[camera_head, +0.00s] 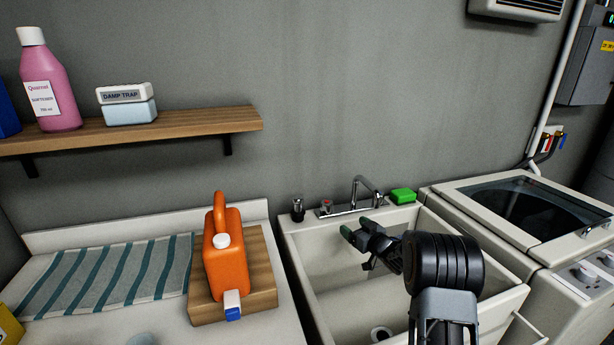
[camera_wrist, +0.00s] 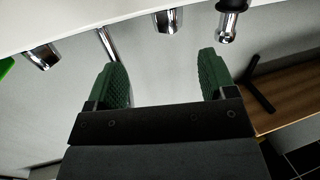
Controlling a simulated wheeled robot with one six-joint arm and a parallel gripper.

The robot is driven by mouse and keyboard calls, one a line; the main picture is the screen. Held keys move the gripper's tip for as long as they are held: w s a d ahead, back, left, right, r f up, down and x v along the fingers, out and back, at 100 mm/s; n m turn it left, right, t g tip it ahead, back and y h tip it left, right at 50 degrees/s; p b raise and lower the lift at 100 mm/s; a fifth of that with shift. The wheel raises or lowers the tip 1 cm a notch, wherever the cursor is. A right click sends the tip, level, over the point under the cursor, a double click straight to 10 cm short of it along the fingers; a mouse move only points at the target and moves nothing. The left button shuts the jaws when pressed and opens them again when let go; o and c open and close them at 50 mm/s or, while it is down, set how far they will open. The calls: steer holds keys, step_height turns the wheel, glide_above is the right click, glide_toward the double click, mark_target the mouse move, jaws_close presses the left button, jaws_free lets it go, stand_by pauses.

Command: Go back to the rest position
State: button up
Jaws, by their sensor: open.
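My gripper (camera_head: 356,247) is open and empty in the head view, over the pale utility sink (camera_head: 318,290), in front of the chrome tap (camera_head: 366,190). In the wrist view its two green pads (camera_wrist: 165,82) stand wide apart with only grey wall between them. My dark arm reaches in from the lower right of the head view and hides part of the sink.
An orange jug (camera_head: 226,268) stands on a wooden board (camera_head: 262,275) left of the sink. A green sponge (camera_head: 403,195) lies on the sink's back rim. A washing machine (camera_head: 480,225) stands right. A wall shelf (camera_head: 190,124) holds a pink bottle (camera_head: 50,85) and a box (camera_head: 127,105).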

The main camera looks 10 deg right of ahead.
steer(key=s+d+f+m+g+h, duration=0.3)
steer(key=d+f+g+h, duration=0.1)
steer(key=d+f+h, duration=0.3)
steer(key=s+m+g+h+p, duration=0.15)
steer(key=s+g, duration=0.25)
steer(key=s, duration=0.4)
steer(key=s+a+r+g+p, duration=0.1)
steer(key=s+a+r, duration=0.3)
steer(key=s, duration=0.4)
steer(key=s+a+r+m+g+p, duration=0.1)
steer(key=s+a+r+g, duration=0.2)
steer(key=s, duration=0.6)
steer(key=s+a+r+g+y+p, duration=0.1)
steer(key=s+a+r+g, duration=0.1)
steer(key=s+a+r, duration=0.3)
steer(key=shift+s+a+r+m, duration=0.1)
steer(key=shift+s+r, duration=0.15)
steer(key=shift+s, duration=0.45)
steer(key=shift+s+a+r+m, duration=0.1)
steer(key=shift+s+a+r, duration=0.1)
steer(key=shift+s, duration=0.45)
steer(key=shift+s+a+r+m, duration=0.1)
steer(key=shift+s+r, duration=0.15)
steer(key=shift+s, duration=0.45)
steer(key=shift+t, duration=0.9)
steer(key=r, duration=0.1)
steer(key=a+r, duration=0.1)
steer(key=s+r+p, duration=0.1)
steer(key=r, duration=0.1)
steer(key=shift+a, duration=0.2)
